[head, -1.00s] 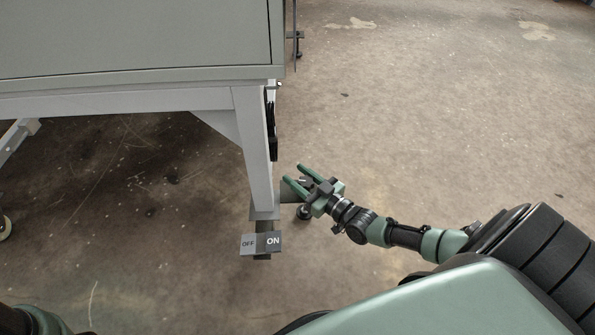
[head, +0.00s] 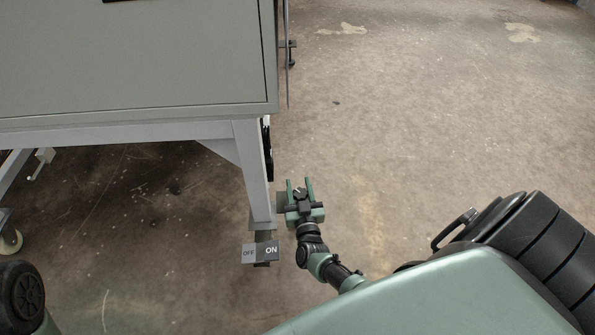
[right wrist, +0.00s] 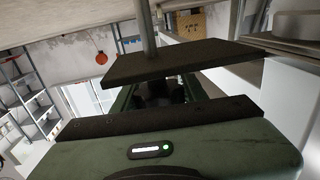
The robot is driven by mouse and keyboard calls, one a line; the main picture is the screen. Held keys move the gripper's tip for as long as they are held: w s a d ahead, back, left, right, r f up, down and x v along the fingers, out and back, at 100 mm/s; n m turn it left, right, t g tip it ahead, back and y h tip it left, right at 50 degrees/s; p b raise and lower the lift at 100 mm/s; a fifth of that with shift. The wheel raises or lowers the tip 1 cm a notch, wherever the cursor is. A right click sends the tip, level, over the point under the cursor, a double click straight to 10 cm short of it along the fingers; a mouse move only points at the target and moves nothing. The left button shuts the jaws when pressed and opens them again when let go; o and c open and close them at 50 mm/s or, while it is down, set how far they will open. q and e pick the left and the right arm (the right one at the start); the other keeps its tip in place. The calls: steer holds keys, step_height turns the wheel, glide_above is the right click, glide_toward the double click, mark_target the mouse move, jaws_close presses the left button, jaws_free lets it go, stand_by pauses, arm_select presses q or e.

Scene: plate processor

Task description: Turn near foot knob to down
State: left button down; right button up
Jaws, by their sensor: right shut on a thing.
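The near leg (head: 254,180) of the grey plate processor (head: 150,55) comes down to a foot with a small bracket at its right side. My right gripper (head: 300,184) is just right of this foot, its two green fingers pointing away from me. The small dark foot knob (head: 300,193) shows between the fingers, and the gripper is shut on it. Much of the knob is hidden by the gripper. In the right wrist view a dark flat plate (right wrist: 185,62) with a rod above it sits over the gripper. My left gripper is not in view.
An OFF/ON plate (head: 261,252) sits low in front of the near leg. A caster wheel (head: 10,241) stands at the far left. The floor (head: 430,150) right of the machine is open.

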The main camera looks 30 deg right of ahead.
steer(key=shift+h, duration=0.3)
steer(key=o, duration=1.4)
steer(key=shift+c, duration=0.2)
